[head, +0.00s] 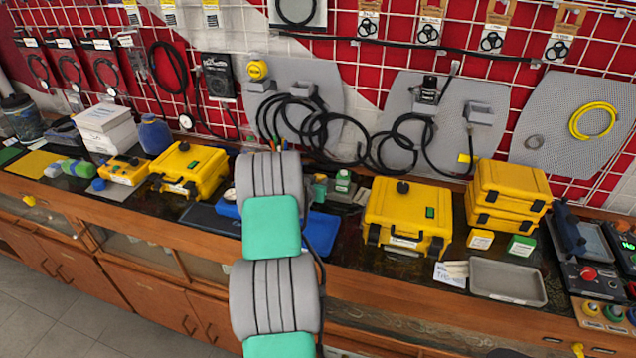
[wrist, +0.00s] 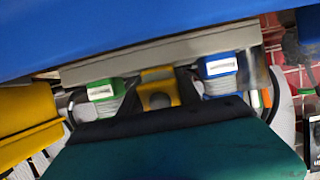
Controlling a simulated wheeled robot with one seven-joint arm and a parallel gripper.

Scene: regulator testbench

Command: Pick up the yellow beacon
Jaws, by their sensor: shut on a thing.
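The yellow beacon (wrist: 157,90) shows in the wrist view as a small yellow block with a dark round spot. It is between the two black fingers of my gripper (wrist: 158,82), which are shut on it. Its far end meets a pale grey rack (wrist: 150,67); I cannot tell whether it still touches the rack. A green-capped piece (wrist: 102,91) is left of the beacon and a blue-capped piece (wrist: 220,66) right of it, both with white labels. In the head view my arm hides the gripper and the beacon.
A blue tray (head: 322,238) lies on the bench beside my arm. Yellow cases stand on the left (head: 192,168) and right (head: 407,215). A green-capped bottle (head: 343,181) stands close by. Black hoses (head: 320,135) hang on the wall behind.

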